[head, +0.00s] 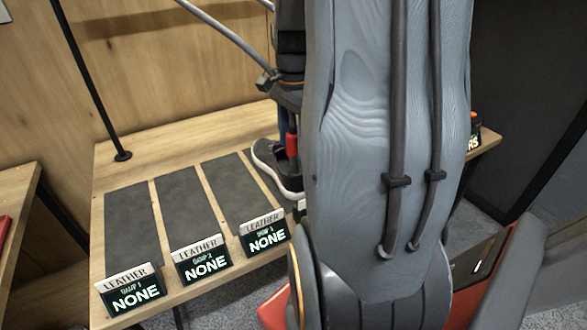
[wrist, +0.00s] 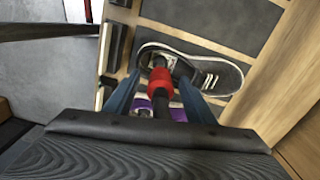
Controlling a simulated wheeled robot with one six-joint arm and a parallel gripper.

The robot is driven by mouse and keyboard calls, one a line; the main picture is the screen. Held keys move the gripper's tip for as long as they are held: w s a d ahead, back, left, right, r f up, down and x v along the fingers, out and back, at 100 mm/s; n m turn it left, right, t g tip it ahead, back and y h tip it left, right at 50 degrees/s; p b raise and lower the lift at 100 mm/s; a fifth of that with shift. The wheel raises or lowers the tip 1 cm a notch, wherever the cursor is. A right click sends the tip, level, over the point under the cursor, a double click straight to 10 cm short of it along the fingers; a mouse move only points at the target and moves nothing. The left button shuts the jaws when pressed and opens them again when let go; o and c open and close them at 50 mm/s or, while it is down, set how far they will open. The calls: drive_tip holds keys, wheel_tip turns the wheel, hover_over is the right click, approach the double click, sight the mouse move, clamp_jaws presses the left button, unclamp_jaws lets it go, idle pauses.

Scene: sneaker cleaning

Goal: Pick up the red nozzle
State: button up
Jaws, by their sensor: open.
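The red nozzle (wrist: 160,82) shows in the wrist view with a dark stem below it. It appears between the two blue fingers of my gripper (wrist: 157,75), with a gap on each side. My gripper is open. A dark sneaker (wrist: 205,72) with white stripes and a pale sole lies just beyond the nozzle. In the head view the sneaker (head: 264,157) stands on the wooden table, partly hidden by my arm. A red piece (head: 291,144), likely the nozzle, shows upright beside my gripper there.
The wooden table (head: 190,140) has several dark mats, and the three at left are bare (head: 132,222). Small signs reading "LEATHER" and "NONE" (head: 205,258) stand along its front edge. A purple object (wrist: 142,104) shows partly between my fingers. A black post (head: 88,85) rises at the back left.

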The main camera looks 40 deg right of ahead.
drive_tip(key=shift+f, duration=0.15)
clamp_jaws()
idle(0.4)
